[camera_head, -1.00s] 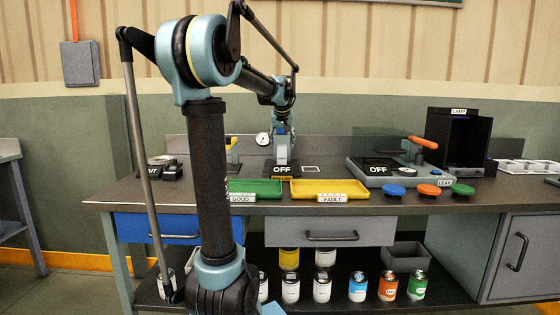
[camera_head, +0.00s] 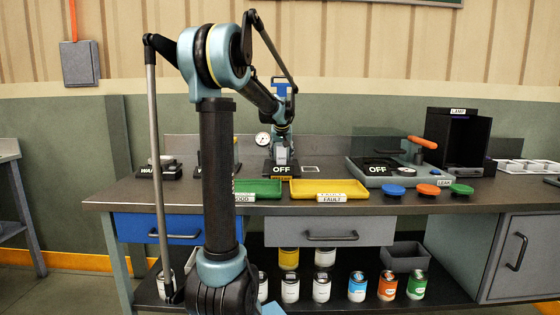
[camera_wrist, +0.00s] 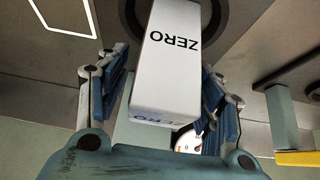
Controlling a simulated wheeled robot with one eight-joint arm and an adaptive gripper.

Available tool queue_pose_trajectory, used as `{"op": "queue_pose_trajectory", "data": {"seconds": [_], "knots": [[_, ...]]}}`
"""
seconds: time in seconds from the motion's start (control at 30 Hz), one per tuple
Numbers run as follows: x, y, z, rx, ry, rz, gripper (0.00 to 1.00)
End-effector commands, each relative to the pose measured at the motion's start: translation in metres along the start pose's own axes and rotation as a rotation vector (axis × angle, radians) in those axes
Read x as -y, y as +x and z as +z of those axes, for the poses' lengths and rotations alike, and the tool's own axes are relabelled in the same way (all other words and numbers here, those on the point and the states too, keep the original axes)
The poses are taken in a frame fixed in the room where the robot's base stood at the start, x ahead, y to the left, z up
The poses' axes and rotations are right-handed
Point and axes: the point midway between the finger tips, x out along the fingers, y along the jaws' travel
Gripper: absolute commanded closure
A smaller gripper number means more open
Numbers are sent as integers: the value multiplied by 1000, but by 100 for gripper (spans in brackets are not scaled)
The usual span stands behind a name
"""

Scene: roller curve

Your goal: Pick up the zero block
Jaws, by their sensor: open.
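The zero block (camera_wrist: 166,65) is a white upright-sided block with "ZERO" printed in black on two faces. In the wrist view it stands between the two blue-padded fingers of my gripper (camera_wrist: 163,80). Gaps show on both sides of it, so the fingers look apart from it. In the head view my gripper (camera_head: 281,152) is small, at the back of the bench just above the "OFF" station (camera_head: 284,168). The block is hard to tell from the gripper there.
A round gauge (camera_head: 263,141) stands just left of my gripper. A green tray (camera_head: 258,187) and a yellow tray (camera_head: 329,186) lie in front. A leak station (camera_head: 392,172), coloured discs and a dark lamp box (camera_head: 456,140) stand to the right.

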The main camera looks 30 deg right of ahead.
Motion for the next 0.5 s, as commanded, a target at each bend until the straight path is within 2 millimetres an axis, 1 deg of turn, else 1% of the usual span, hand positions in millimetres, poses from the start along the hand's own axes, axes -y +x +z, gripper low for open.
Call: {"op": "queue_pose_trajectory", "data": {"seconds": [0.03, 0.07, 0.1, 0.17, 0.2, 0.27, 0.3, 0.5], "knots": [[0, 0, 0, 0, 0, 0, 39], [0, 0, 0, 0, 0, 0, 46], [0, 0, 0, 0, 0, 0, 55], [1, 0, 0, 0, 0, -1, 69], [1, 0, 0, 0, -1, -1, 78], [1, 0, 0, 0, -1, -1, 91], [1, 0, 0, 0, -1, -1, 100], [1, -1, 0, 0, -1, -1, 100]]}}
